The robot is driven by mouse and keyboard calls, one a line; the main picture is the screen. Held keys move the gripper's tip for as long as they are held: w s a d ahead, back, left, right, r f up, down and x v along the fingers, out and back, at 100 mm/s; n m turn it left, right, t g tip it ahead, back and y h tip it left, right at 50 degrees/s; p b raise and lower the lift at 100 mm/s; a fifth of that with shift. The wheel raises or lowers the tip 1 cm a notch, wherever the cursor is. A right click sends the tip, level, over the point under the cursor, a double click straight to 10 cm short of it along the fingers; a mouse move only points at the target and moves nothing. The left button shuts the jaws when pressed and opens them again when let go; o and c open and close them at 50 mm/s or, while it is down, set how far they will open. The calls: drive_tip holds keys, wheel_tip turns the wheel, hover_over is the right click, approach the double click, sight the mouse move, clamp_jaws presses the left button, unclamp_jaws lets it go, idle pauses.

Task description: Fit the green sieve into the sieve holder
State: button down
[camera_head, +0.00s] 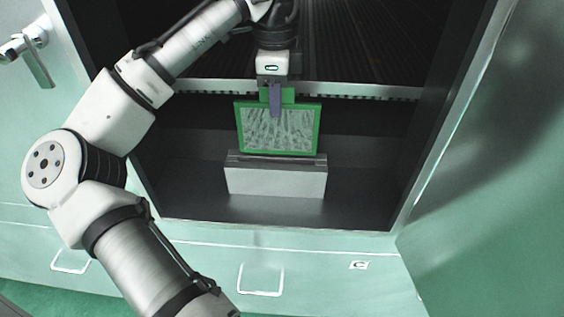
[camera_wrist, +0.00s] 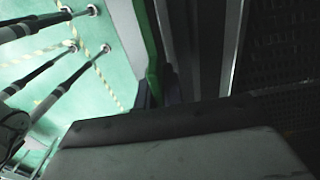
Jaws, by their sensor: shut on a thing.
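The green sieve (camera_head: 279,132) is a square green frame around a pale streaked mesh. It hangs upright from my gripper (camera_head: 275,103), which is shut on the tab at its top edge. The sieve holder (camera_head: 276,180) is a light grey block with a slot along its top, on the floor of the dark chamber. The sieve's lower edge is in line with the holder's top in the head view; I cannot tell whether it is in the slot or just above it. In the wrist view a narrow green edge shows, probably the sieve seen edge-on.
The chamber (camera_head: 170,185) has dark side walls and a front sill. A metal ledge with slots (camera_head: 370,92) crosses behind the sieve. An open pale green door (camera_head: 480,170) stands at the right. The floor on both sides of the holder is clear.

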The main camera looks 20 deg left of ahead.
sight(276, 139)
wheel_tip(276, 139, down, 5)
drive_tip(key=shift+s+r, duration=0.15)
drive_tip(key=shift+f, duration=2.35)
drive_tip(key=c, duration=1.5)
unclamp_jaws()
wheel_tip(276, 139, up, 12)
drive_tip(key=shift+r, duration=0.1)
